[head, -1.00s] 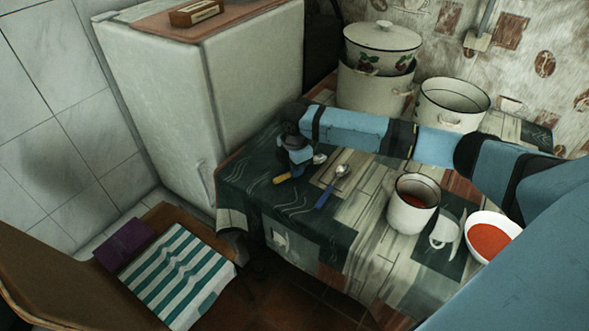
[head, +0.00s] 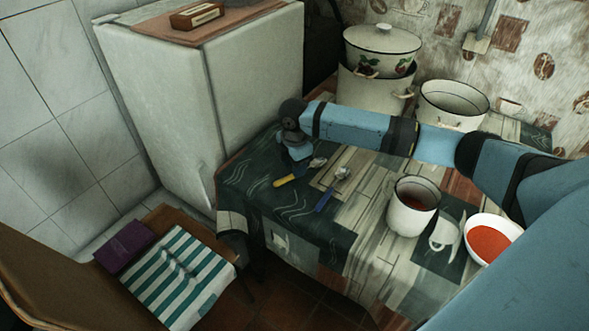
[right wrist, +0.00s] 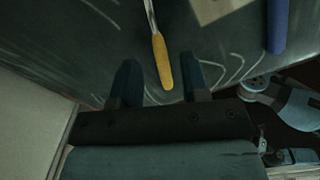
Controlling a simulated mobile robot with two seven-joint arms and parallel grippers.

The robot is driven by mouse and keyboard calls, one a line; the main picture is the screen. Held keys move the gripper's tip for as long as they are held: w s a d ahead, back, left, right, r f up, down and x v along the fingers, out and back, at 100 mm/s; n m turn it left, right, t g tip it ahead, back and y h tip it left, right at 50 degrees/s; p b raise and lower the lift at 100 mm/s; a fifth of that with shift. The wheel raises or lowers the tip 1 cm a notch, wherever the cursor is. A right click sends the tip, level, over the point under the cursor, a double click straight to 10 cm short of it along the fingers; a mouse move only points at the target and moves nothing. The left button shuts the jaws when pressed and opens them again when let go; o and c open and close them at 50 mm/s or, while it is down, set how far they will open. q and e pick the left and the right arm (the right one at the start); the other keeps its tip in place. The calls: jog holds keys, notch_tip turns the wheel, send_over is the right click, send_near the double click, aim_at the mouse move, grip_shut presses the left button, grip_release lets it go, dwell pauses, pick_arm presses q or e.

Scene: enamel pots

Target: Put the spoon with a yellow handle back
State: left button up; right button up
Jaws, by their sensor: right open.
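The spoon with a yellow handle (head: 285,181) lies on the dark part of the patterned tablecloth, near the table's left edge. In the right wrist view its yellow handle (right wrist: 161,62) points toward my gripper, and its metal stem runs out at the top. My right gripper (head: 297,165) is just above this spoon in the head view, partly covering its middle. In the right wrist view the gripper's fingers (right wrist: 163,80) are open, with the handle end showing between them. I cannot tell whether they touch it.
A blue-handled spoon (head: 325,201) lies close on the right; its handle (right wrist: 277,25) shows in the wrist view. A white mug (head: 413,222), a bowl of red food (head: 491,241) and enamel pots (head: 452,103) stand farther right. A fridge (head: 160,90) stands beyond the table's left edge.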

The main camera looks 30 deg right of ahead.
pick_arm(q)
jog(key=shift+s+a+r+p, duration=0.1)
jog(key=shift+p, duration=0.6)
pick_arm(e)
notch_tip(320, 180, up, 10)
pick_arm(q)
jog(key=shift+r, duration=0.2)
pick_arm(e)
jog(key=shift+s+f, duration=0.1)
jog(key=shift+f, duration=0.05)
